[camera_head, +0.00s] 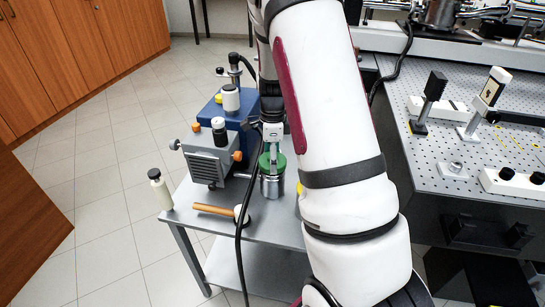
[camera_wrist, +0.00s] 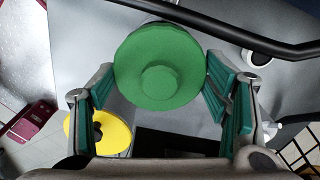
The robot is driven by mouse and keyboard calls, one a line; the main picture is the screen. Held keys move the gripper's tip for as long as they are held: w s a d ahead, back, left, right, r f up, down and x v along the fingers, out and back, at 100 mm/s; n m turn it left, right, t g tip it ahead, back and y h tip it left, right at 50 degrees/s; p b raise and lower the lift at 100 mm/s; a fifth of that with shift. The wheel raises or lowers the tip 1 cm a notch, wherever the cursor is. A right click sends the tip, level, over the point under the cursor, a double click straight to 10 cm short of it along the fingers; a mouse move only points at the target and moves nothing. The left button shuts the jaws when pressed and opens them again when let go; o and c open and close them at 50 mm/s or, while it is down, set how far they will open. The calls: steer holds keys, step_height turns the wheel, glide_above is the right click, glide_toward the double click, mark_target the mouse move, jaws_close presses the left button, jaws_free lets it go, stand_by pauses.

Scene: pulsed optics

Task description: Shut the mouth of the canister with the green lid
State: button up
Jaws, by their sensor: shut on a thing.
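The green lid (camera_head: 265,163) is a round disc with a central knob. In the wrist view the lid (camera_wrist: 135,60) fills the space between the finger pads. My gripper (camera_wrist: 160,78) is shut on the lid by its edges; in the head view my gripper (camera_head: 272,140) comes down from above. The silver canister (camera_head: 272,186) stands upright on the small grey table, directly under the lid in the head view. In the wrist view the lid hides its mouth. I cannot tell whether the lid is seated on the rim or slightly above it.
A wooden-handled tool (camera_head: 214,210) and a white bottle (camera_head: 160,189) are at the grey table's (camera_head: 262,229) left. A grey device (camera_head: 208,158) and blue box (camera_head: 243,118) stand behind. A yellow disc (camera_wrist: 112,138) lies near the canister. A black cable (camera_head: 239,248) hangs in front.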

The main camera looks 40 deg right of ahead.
steer(key=shift+f+b, duration=0.3)
steer(key=shift+f, duration=0.4)
stand_by(0.4)
steer(key=n, duration=0.6)
steer(key=shift+n, duration=0.4)
steer(key=n, duration=0.7)
steer(key=shift+p, duration=0.35)
steer(key=o, duration=0.7)
steer(key=c, duration=1)
steer(key=m, duration=0.4)
steer(key=shift+m, duration=0.4)
